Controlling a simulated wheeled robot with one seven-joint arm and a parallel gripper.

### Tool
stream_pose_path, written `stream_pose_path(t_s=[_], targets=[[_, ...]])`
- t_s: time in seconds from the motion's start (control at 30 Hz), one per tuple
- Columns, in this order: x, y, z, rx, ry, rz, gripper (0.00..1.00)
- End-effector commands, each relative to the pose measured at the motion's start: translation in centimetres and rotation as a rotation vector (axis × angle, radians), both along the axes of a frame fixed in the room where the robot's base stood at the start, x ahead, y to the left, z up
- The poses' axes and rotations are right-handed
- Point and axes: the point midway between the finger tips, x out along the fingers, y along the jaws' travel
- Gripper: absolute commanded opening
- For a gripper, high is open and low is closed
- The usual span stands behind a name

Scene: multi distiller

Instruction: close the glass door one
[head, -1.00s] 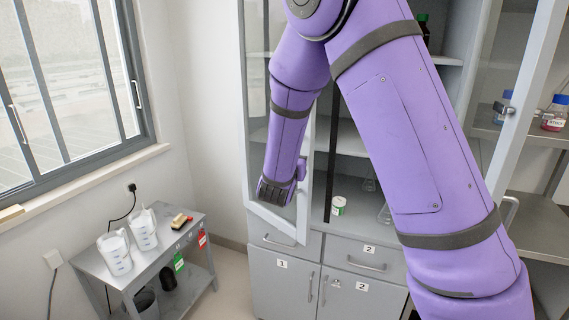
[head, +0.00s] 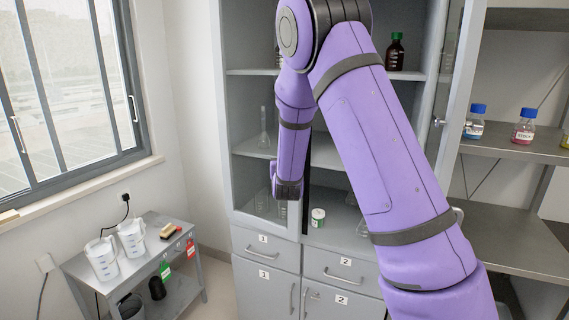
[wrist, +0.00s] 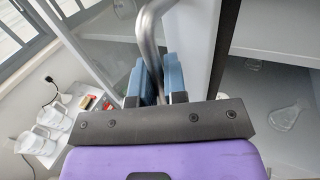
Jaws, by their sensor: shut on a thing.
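Glass door one (head: 264,222) is the left glass door of the grey cabinet, above the drawer labelled 1. It stands close to the cabinet front; I cannot tell if it is fully shut. In the wrist view its pale frame (wrist: 192,38) and glass show beside a curved metal handle (wrist: 147,38). My gripper (wrist: 157,76) has its blue fingers on either side of this handle and is shut on it. In the head view my gripper (head: 288,193) is at the door's right edge, and my wrist hides the handle and fingers.
A small white jar (head: 318,217) and glassware stand inside the cabinet. A side table (head: 140,262) with white jugs is at left. Shelves with bottles (head: 523,127) are at right.

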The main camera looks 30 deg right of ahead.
Motion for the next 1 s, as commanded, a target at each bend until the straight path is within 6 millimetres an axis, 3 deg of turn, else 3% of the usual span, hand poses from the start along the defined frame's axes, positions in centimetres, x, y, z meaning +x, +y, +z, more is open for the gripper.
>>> stream_pose_path(t_s=[0.13,0.17,0.27,0.67,1.0], targets=[[0.0,0.1,0.1,0.001,-0.003,0.001,0.0],[0.0,0.1,0.1,0.001,-0.003,0.001,0.17],[0.0,0.1,0.1,0.001,-0.003,0.001,0.37],[-0.8,0.5,0.0,0.001,0.0,0.001,0.37],[-6.1,3.2,0.0,0.002,-0.001,0.002,0.37]])
